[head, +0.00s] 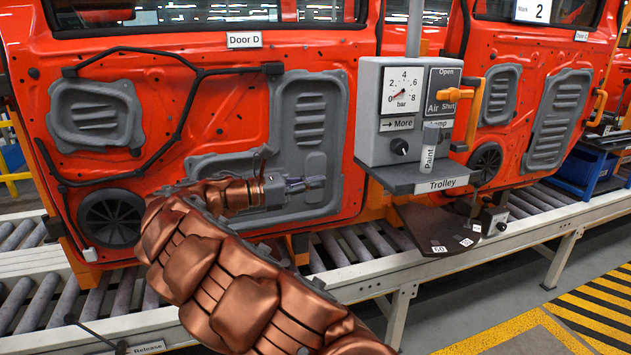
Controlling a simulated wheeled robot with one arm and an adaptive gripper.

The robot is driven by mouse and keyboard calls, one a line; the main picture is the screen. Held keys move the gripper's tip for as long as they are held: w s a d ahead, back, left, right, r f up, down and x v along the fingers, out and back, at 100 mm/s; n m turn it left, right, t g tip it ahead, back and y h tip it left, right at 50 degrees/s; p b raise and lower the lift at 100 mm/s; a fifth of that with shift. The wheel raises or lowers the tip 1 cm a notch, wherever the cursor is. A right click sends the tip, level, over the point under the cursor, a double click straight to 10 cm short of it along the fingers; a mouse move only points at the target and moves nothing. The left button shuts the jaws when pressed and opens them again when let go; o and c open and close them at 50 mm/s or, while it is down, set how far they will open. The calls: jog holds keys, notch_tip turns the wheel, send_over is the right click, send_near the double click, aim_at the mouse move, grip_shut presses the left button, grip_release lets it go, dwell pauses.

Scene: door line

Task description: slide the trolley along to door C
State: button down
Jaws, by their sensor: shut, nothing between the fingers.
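The trolley (408,135) is a grey box hanging on a vertical post, with a shelf (440,182) labelled "Trolley". It stands in front of the gap between two orange doors. An orange upright handle (475,112) is on its right side. Door D (200,110), named by its label, fills the left. The door to the right (545,75) has a small label (581,36) that I cannot read surely. My gripper (318,183) is shut and empty in front of door D's lower grey panel, left of the shelf and apart from the handle.
The trolley carries a bar gauge (403,90), an orange air lever (455,95) and a grey "Paint" cylinder (429,148). A dark plate (425,222) with small number tags hangs below. The roller conveyor (360,246) runs beneath the doors. Yellow-black floor stripes (590,315) lie front right.

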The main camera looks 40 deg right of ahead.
aim_at(369, 174)
jog(key=p+x, duration=0.2)
jog(key=x, duration=0.7)
jog(key=shift+s+d+r, duration=0.1)
jog(key=shift+s+d, duration=0.15)
jog(key=shift+d, duration=0.1)
jog(key=shift+s+d, duration=0.15)
jog(key=shift+d, duration=0.4)
